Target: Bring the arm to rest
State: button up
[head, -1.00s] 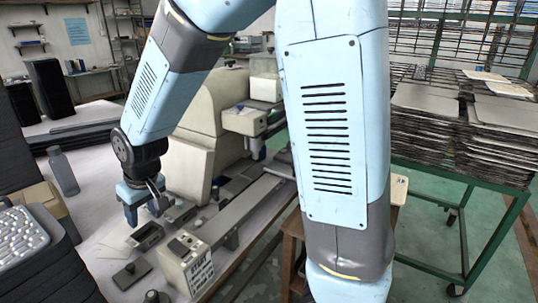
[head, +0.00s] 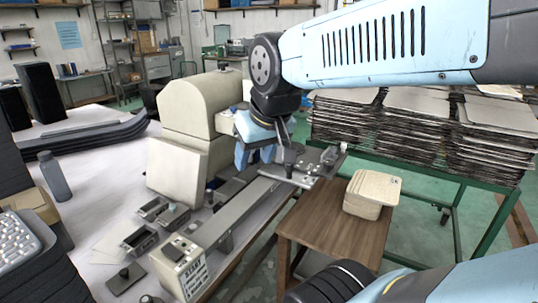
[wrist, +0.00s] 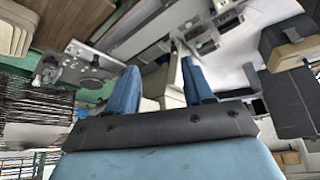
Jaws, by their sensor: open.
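My gripper (head: 256,152) hangs from my light blue arm in the head view, in front of the cream machine (head: 208,108) and above its long grey rail. In the wrist view my gripper (wrist: 158,90) shows its two blue fingers spread apart, with nothing between them. The fingers look clear of the machine, but the exact gap to the rail cannot be told. My upper arm link reaches in from the right side of the head view.
A wooden stool (head: 337,222) bears a stack of pale panels (head: 372,194). A green rack (head: 470,190) with stacked panels stands at the right. A bottle (head: 54,177) and a tray of white pieces (head: 22,240) are at the left. Small dark fixtures lie on the table (head: 100,185).

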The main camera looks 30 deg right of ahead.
jog(key=shift+s+d+r+m, duration=0.2)
jog(key=shift+s+d+m, duration=0.1)
jog(key=shift+s+d, duration=0.75)
